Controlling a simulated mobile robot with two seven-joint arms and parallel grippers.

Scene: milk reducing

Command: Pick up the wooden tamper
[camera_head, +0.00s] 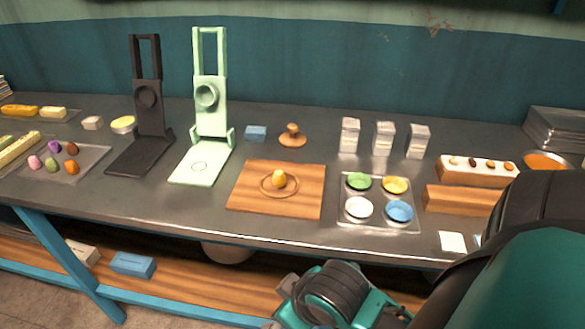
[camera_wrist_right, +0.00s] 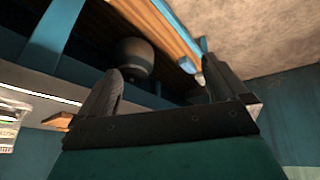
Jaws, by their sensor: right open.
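The wooden tamper (camera_head: 292,136), light brown with a small knob on a round base, stands upright toward the back of the grey worktable (camera_head: 130,205), near the middle. It is behind the wooden board (camera_head: 245,203) and right of a small blue block. My right arm comes in from the lower right, and its gripper (camera_head: 278,305) is in front of the table edge, well away from the tamper. The right wrist view shows the gripper (camera_wrist_right: 162,70) open with nothing between its fingers. I cannot identify the tamper there. My left gripper is not in view.
A black press (camera_head: 150,115) and a pale green press (camera_head: 208,115) stand left of the tamper. White cartons (camera_head: 349,136) stand to its right. A tray of coloured bowls (camera_head: 350,224) is at the front right.

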